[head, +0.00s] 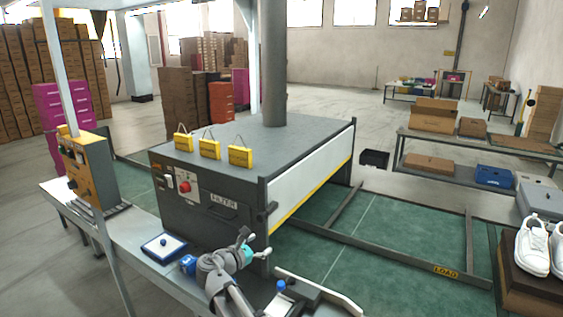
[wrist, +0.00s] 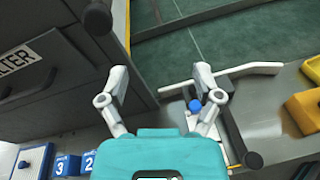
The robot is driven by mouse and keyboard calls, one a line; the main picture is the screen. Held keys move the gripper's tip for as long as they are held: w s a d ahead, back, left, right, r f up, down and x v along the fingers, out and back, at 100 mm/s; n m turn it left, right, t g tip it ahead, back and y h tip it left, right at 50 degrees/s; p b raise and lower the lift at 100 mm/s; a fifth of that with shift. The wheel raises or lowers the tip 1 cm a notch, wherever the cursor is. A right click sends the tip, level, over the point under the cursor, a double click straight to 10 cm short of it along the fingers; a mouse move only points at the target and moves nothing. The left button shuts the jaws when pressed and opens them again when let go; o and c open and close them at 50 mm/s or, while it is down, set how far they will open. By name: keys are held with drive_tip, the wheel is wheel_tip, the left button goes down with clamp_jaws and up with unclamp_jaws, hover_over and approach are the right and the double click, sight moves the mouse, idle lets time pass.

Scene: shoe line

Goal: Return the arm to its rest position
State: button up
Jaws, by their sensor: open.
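My gripper (head: 250,243) is in front of the lower right corner of the grey machine (head: 205,205), above the grey bench. Its two fingers are spread apart with nothing between them in the wrist view (wrist: 160,78). My arm reaches up to it from the bottom of the head view. A blue knob (head: 281,285) stands on the bench just right of my gripper. The knob also shows in the wrist view (wrist: 195,105), beside the right finger. Part of the machine's lower front is hidden behind my gripper.
A white angled bar (head: 320,292) lies close by on the right. A blue-edged tray (head: 164,246) sits on the bench to the left. A yellow control box (head: 88,168) stands at the bench's left end. White shoes (head: 533,247) stand at far right. Green floor (head: 400,230) beyond is partly open.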

drive_tip(key=s+d+f+m+g+y+p, duration=0.1)
drive_tip(key=s+d+f+m+g, duration=0.3)
drive_tip(key=d+m, duration=0.4)
drive_tip(key=s+d+f+m+g+y, duration=0.15)
drive_tip(key=d+f+m+g, duration=0.3)
drive_tip(key=d, duration=0.65)
drive_tip(key=s+d+f+m+g+y, duration=0.1)
drive_tip(key=s+d+m+y, duration=0.1)
drive_tip(key=s+m, duration=0.1)
drive_tip(key=s+d+f+m+g+y+p, duration=0.1)
drive_tip(key=s+d+f+m+g+y, duration=0.1)
drive_tip(key=s+m, duration=0.2)
drive_tip(key=s+d+f+m+g+y, duration=0.1)
drive_tip(key=s+d+m+y, duration=0.1)
drive_tip(key=s+m, duration=0.2)
drive_tip(key=shift+d+f+m+g, duration=0.2)
drive_tip(key=shift+d+m+g, duration=0.05)
drive_tip(key=shift+m, duration=0.5)
drive_tip(key=shift+s+m+y, duration=0.45)
drive_tip(key=shift+m+y, duration=0.1)
drive_tip(key=shift+m, duration=0.05)
